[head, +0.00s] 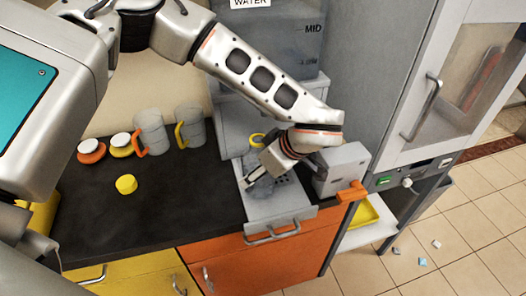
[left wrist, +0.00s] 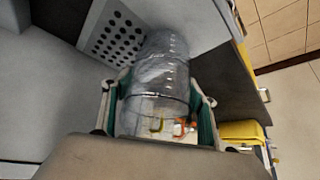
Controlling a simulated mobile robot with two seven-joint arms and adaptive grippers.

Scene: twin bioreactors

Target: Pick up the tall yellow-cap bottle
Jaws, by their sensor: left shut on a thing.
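My left gripper (head: 256,180) is over the perforated grey tray by the water dispenser. In the left wrist view its two fingers (left wrist: 160,108) are closed on the sides of a clear, ridged cylindrical bottle (left wrist: 158,70). In the head view the bottle (head: 264,186) is a faint grey shape, partly hidden by the gripper. Its cap is not clear in either view. My right gripper is not in view.
Two clear jugs, orange-handled (head: 150,132) and yellow-handled (head: 190,127), stand on the black counter (head: 150,222). Two white-topped lids (head: 106,148) and a short yellow cap (head: 126,184) lie nearby. A grey box with an orange lever (head: 342,168) stands right of the tray (head: 280,210).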

